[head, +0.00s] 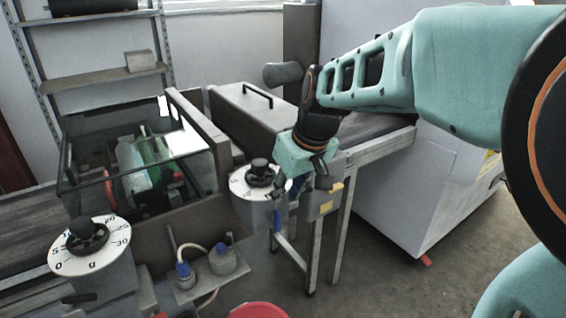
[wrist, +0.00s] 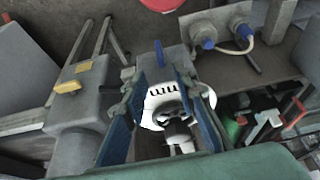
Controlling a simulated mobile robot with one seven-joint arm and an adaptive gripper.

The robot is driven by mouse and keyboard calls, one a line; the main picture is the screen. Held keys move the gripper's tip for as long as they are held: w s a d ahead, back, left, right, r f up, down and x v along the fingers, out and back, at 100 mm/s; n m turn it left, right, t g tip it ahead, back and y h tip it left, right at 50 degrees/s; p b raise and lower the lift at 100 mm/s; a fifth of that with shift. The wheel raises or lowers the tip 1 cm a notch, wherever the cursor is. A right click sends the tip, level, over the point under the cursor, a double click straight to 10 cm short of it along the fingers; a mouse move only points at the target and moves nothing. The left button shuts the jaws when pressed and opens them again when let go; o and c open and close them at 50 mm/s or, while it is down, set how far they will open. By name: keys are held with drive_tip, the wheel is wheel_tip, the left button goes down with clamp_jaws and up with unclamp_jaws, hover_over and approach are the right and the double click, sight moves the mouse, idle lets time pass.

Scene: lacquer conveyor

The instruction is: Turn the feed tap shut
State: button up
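A grey unit with a white dial (head: 240,186) and a black knob (head: 260,172) stands at the middle of the line. A blue lever (head: 277,218) hangs at its right side; it also shows in the wrist view (wrist: 160,52). A similar unit with a numbered dial (head: 70,264) and black knob (head: 86,234) is at the lower left. I cannot tell for certain which part is the feed tap. My gripper (head: 308,186) points down just right of the middle dial. In the wrist view its fingers are apart and empty, with the white dial (wrist: 157,101) between them; contact is unclear.
A glass-sided case (head: 85,180) holds a green part and red fittings. Blue-capped connectors with a cable (head: 184,270) sit on a bracket below. A grey box with a yellow part (head: 325,207) is close to my gripper. A red bucket (head: 258,311) is at the bottom.

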sight(278, 213)
drive_tip(key=x, duration=1)
drive_tip(key=shift+w+a+f, duration=0.15)
drive_tip(key=shift+c, duration=0.2)
clamp_jaws()
